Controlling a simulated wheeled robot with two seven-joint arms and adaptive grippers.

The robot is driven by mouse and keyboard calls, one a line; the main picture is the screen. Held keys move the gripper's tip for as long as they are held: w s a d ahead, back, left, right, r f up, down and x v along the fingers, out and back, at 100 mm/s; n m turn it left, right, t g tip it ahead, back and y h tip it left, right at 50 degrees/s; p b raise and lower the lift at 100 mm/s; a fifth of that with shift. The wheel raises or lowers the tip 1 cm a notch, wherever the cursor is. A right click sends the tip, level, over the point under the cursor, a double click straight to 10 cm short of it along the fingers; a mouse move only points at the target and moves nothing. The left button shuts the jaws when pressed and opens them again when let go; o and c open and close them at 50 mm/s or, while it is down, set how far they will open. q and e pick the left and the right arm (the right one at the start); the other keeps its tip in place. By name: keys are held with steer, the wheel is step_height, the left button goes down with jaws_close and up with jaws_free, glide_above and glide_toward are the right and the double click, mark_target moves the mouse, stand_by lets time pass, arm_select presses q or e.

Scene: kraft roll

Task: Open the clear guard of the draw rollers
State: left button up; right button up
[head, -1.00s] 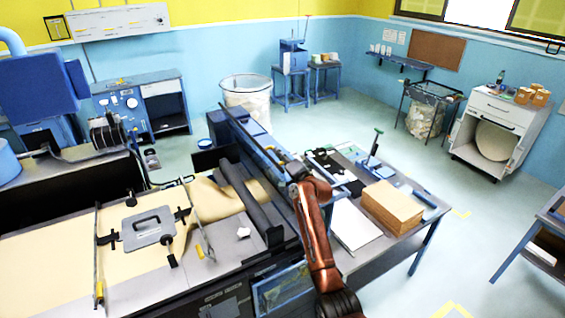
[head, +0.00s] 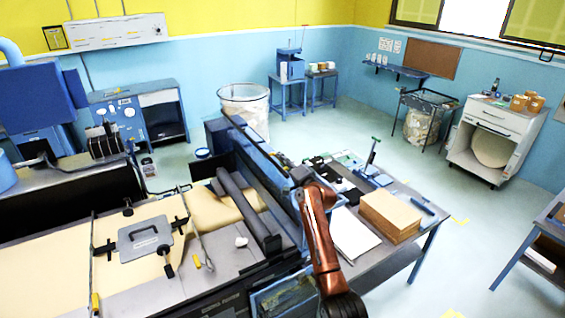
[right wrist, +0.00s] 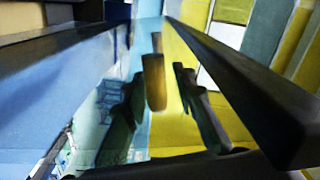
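The dark draw rollers (head: 243,205) lie along the right end of the machine, beside a long blue beam (head: 262,160). The clear guard is hard to make out in the head view; I cannot tell its exact edges or whether it is raised. My left gripper is not in view.
A side table to the right holds a brown stack (head: 390,214), a white sheet (head: 353,235) and small tools. A grey plate with a handle (head: 145,240) lies on the tan paper (head: 50,262) at left. Open floor lies beyond the table.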

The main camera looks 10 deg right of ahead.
steer(key=shift+f, duration=0.1)
steer(key=shift+s, duration=0.2)
steer(key=v, duration=1.1)
steer(key=shift+s+d, duration=0.1)
steer(key=shift+s, duration=0.15)
